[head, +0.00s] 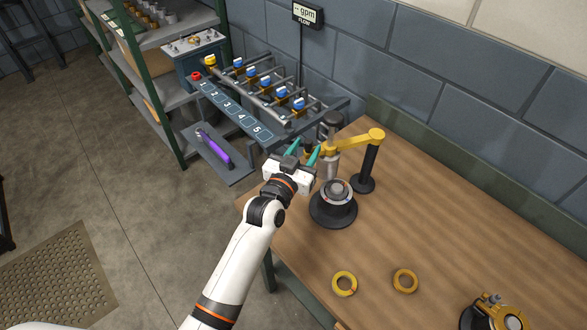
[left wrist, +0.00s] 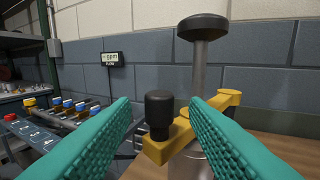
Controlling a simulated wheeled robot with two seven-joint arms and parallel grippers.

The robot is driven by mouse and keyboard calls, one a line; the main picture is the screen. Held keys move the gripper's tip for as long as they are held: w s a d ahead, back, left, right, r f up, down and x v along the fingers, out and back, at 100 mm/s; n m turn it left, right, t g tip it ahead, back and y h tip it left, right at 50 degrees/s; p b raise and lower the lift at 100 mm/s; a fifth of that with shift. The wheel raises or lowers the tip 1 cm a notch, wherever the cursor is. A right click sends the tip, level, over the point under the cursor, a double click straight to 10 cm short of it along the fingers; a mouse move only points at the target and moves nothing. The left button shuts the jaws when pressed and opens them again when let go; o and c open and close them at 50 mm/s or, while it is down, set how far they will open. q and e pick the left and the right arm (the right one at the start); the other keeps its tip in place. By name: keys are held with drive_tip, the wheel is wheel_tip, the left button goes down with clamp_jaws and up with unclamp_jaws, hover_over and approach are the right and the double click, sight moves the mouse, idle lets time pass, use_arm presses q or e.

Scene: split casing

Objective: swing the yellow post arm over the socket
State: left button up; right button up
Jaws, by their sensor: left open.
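The yellow post arm (head: 352,141) reaches left from the top of a black post (head: 368,168) on the wooden table. At its free end are an upright metal rod with a black cap (head: 331,118) and a thicker metal cylinder (head: 329,163) below. The round black socket (head: 334,208), with a grey ring, stands in front of this end, not under it. My left gripper (head: 304,150) is open at the arm's free end. In the left wrist view a black knob (left wrist: 159,112) on the yellow arm (left wrist: 168,144) stands ahead between the teal fingers (left wrist: 160,103). My right gripper is out of view.
Two yellow rings (head: 344,284) (head: 405,281) and a black-and-yellow part (head: 492,314) lie at the table's front. A numbered valve rack (head: 250,105) stands left of the table, with a purple tool (head: 213,147) on a tray below. The block wall (head: 430,80) is behind.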

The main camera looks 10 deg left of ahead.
use_arm(q)
drive_tip(key=b+v, duration=0.1)
drive_tip(key=v, duration=0.6)
drive_tip(key=shift+s, duration=0.4)
drive_tip(key=shift+a, duration=0.1)
